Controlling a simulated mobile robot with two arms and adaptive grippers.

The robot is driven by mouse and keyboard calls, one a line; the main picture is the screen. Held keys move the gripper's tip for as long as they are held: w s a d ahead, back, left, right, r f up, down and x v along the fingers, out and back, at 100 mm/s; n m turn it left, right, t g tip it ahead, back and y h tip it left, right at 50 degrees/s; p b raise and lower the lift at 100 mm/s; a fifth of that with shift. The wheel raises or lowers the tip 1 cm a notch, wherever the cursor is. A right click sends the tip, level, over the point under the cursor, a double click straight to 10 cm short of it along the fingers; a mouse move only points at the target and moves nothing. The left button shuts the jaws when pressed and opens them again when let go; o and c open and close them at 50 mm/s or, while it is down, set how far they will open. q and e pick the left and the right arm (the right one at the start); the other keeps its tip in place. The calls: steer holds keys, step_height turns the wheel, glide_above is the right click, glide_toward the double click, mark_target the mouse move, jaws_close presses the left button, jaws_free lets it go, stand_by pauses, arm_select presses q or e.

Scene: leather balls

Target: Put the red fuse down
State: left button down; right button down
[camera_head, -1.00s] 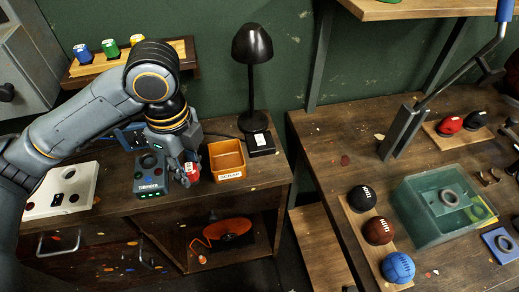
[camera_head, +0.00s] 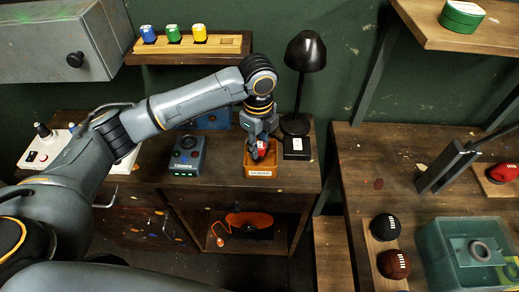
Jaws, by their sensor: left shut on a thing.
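The red fuse (camera_head: 261,147) is a small red piece with a pale mark. My left gripper (camera_head: 262,150) is shut on it, pointing down over the orange scrap tray (camera_head: 262,171) on the left workbench. The fuse shows within the tray's outline. I cannot tell whether it touches the tray's floor. The fingers partly hide it. My right gripper is not in view.
A blue-grey device (camera_head: 187,157) stands left of the tray. A black lamp (camera_head: 297,122) stands right of it. A shelf rack (camera_head: 228,42) above holds blue, green and yellow fuses. A white panel (camera_head: 47,150) lies at the left.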

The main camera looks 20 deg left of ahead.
arm_select(q)
steer(key=shift+w+f, duration=0.2)
steer(key=shift+f, duration=0.05)
step_height(320, 180, down, 3)
steer(key=shift+w+p, duration=0.15)
steer(key=shift+p, duration=0.4)
steer(key=shift+f, duration=0.4)
steer(key=c, duration=1.1)
jaws_free()
steer(key=shift+o, duration=0.2)
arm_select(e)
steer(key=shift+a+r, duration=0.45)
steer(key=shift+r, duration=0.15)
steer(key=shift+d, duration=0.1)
